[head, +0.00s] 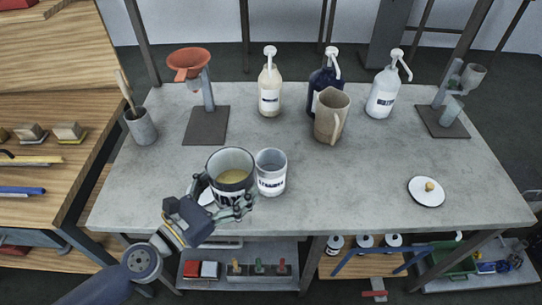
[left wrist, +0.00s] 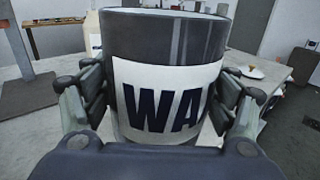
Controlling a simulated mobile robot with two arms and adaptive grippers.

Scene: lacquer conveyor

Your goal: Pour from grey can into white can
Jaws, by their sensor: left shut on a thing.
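The grey can (head: 231,167) has a dark upper band, a white label with large dark letters, and yellowish contents. My left gripper (head: 228,207) is shut on its sides near the front edge of the table. In the left wrist view the can (left wrist: 165,45) fills the middle, with a finger on each side, and looks upright. The white can (head: 271,177) stands just right of the grey can in the head view, with a lettered label; its inside looks pale grey. Whether the grey can touches the table is hard to tell. My right gripper does not show.
A beige pitcher (head: 330,117) and pump bottles (head: 270,88) stand at the back. An orange funnel on a stand (head: 189,63) is back left, near a cup with a brush (head: 141,126). A white lid (head: 427,192) lies on the right. The table's (head: 345,185) front middle is clear.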

